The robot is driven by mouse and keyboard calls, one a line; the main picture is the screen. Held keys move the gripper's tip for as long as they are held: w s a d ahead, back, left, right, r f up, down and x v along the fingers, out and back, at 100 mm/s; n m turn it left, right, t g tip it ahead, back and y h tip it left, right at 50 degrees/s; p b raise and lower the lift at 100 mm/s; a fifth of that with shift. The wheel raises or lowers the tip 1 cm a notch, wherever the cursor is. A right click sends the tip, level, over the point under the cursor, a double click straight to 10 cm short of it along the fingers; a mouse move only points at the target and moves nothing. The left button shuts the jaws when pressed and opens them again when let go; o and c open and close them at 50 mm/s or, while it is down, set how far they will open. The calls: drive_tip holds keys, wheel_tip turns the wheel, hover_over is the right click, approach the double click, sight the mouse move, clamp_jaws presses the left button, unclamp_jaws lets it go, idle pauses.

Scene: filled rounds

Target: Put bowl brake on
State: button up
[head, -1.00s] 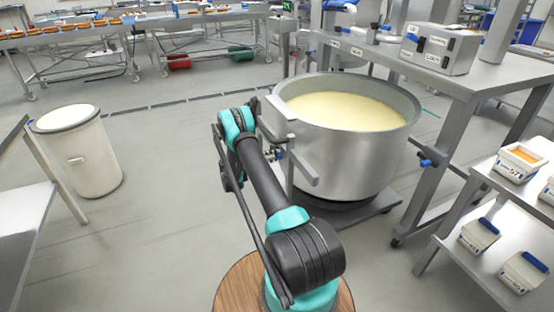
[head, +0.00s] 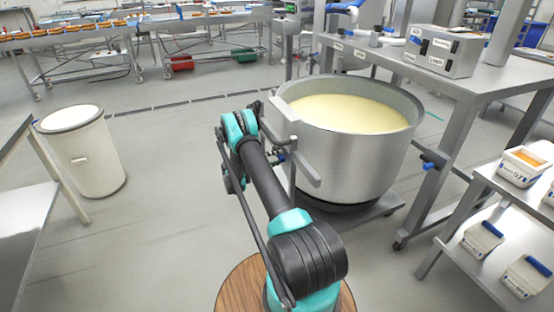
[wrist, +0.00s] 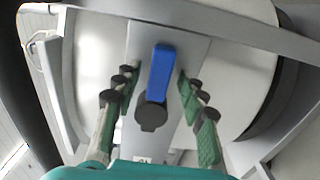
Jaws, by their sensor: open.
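The large steel bowl (head: 345,165) holds pale yellow batter (head: 345,112) and stands on a low wheeled base (head: 360,212). In the wrist view a blue lever (wrist: 159,72) with a dark round hub (wrist: 151,114) sits on a grey plate (wrist: 190,50) against the bowl's wall. I take it for the bowl brake. My gripper (wrist: 153,85) is open, with one green-padded finger on each side of the lever; I cannot tell whether they touch it. In the head view my arm reaches to the bowl's left side and hides the lever.
A steel table (head: 455,85) with a control box (head: 440,50) stands behind and right of the bowl. A shelf rack with white tubs (head: 525,165) is at the right. A white bin (head: 80,150) stands at the left. The floor between bin and bowl is clear.

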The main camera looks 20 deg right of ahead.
drive_tip(key=shift+a, duration=0.15)
drive_tip(key=a, duration=1.1)
drive_tip(key=shift+s+a, duration=0.2)
drive_tip(key=shift+a, duration=0.15)
